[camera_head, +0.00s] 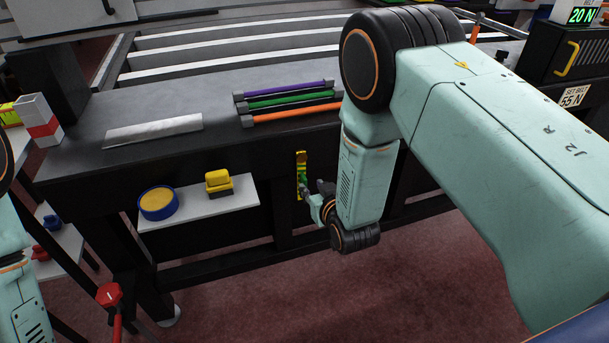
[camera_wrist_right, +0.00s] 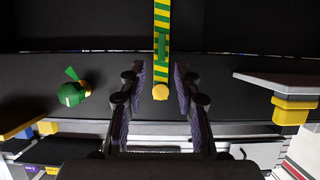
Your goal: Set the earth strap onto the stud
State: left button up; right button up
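A yellow-and-green striped strap (camera_wrist_right: 162,20) runs down the middle of the right wrist view. A round brass-coloured piece (camera_wrist_right: 160,92) sits at its end; I cannot tell whether this is the stud or the strap's lug. In the head view the strip (camera_head: 301,165) is upright on the dark front of the table, brass piece at its top. My right gripper (camera_wrist_right: 160,76) is open, its two dark fingers on either side of the strap's end, with gaps visible. In the head view this gripper (camera_head: 308,193) is small and partly hidden by my wrist. My left gripper is out of view.
Coloured rods (camera_head: 290,99) and a metal strip (camera_head: 154,130) lie on top. A green object (camera_wrist_right: 72,94) is beside my fingers.

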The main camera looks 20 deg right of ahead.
aim_at(305, 181)
jog(key=shift+w+a+r, duration=0.1)
jog(key=shift+a+r, duration=0.05)
jog(key=shift+r, duration=0.05)
jog(key=shift+w+a, duration=0.1)
jog(key=shift+w, duration=0.15)
jog(key=b+x, duration=0.1)
jog(key=x, duration=0.1)
jog(key=b+x, duration=0.1)
jog(key=x, duration=0.2)
jog(key=shift+w+f, duration=0.1)
jog(key=shift+f, duration=0.3)
jog(key=shift+w+b, duration=0.3)
jog(key=shift+w, duration=0.05)
jog(key=shift+w+f, duration=0.15)
jog(key=shift+w, duration=0.15)
jog(key=shift+s, duration=0.1)
jog(key=shift+c, duration=1.4)
grip_shut()
